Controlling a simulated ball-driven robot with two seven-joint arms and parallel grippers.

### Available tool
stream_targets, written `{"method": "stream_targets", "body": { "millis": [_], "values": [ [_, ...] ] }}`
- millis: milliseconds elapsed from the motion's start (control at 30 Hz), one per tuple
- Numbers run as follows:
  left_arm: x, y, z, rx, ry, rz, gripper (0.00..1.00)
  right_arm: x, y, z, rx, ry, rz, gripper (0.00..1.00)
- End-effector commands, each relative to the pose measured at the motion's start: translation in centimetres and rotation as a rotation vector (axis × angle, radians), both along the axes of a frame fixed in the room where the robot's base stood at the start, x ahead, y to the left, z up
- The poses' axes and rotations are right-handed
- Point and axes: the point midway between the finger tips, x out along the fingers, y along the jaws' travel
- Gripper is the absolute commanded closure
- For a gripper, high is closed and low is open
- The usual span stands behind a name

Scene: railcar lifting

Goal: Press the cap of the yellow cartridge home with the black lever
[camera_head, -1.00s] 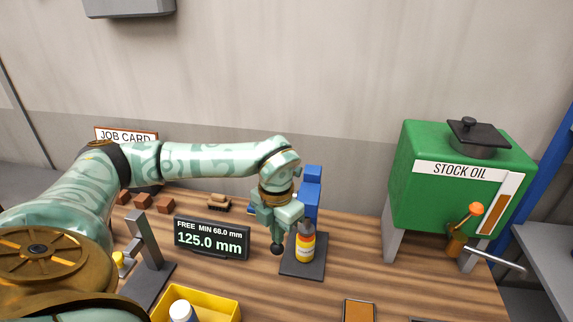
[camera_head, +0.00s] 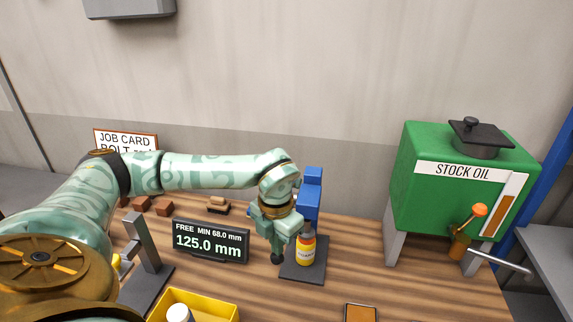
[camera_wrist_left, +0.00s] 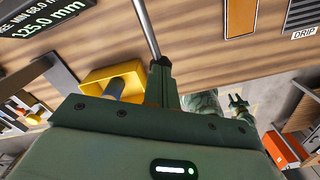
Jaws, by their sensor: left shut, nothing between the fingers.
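The yellow cartridge (camera_head: 306,252), with a red band and a pale label, stands upright on the dark base (camera_head: 290,272) of a blue press (camera_head: 313,185). Its top is close under the press and partly covered, so I cannot tell how the cap sits. The black lever's round knob (camera_head: 277,258) shows just below my left gripper (camera_head: 275,243). My left gripper is shut with nothing between its fingers, at the left of the cartridge. In the left wrist view its closed fingers (camera_wrist_left: 161,72) are close to a metal rod (camera_wrist_left: 148,28). My right gripper (camera_wrist_left: 238,104) shows small there.
A display (camera_head: 211,241) reading 125.0 mm stands left of the press. A yellow bin (camera_head: 212,304) holding a white-capped bottle (camera_head: 180,313) is at the front. A grey upright stand (camera_head: 145,245) is at left. The green oil tank (camera_head: 445,195) stands right. Bare wood lies between press and tank.

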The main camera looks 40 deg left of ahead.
Motion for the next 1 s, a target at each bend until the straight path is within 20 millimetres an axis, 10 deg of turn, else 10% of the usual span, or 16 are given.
{"method": "stream_targets", "body": {
  "millis": [1000],
  "values": [
    [-0.1, 0.0, 6.9, 0.000, 0.002, 0.000, 1.00, 0.3, 0.0, 6.1, 0.000, -0.006, 0.000, 0.64]
  ]
}}
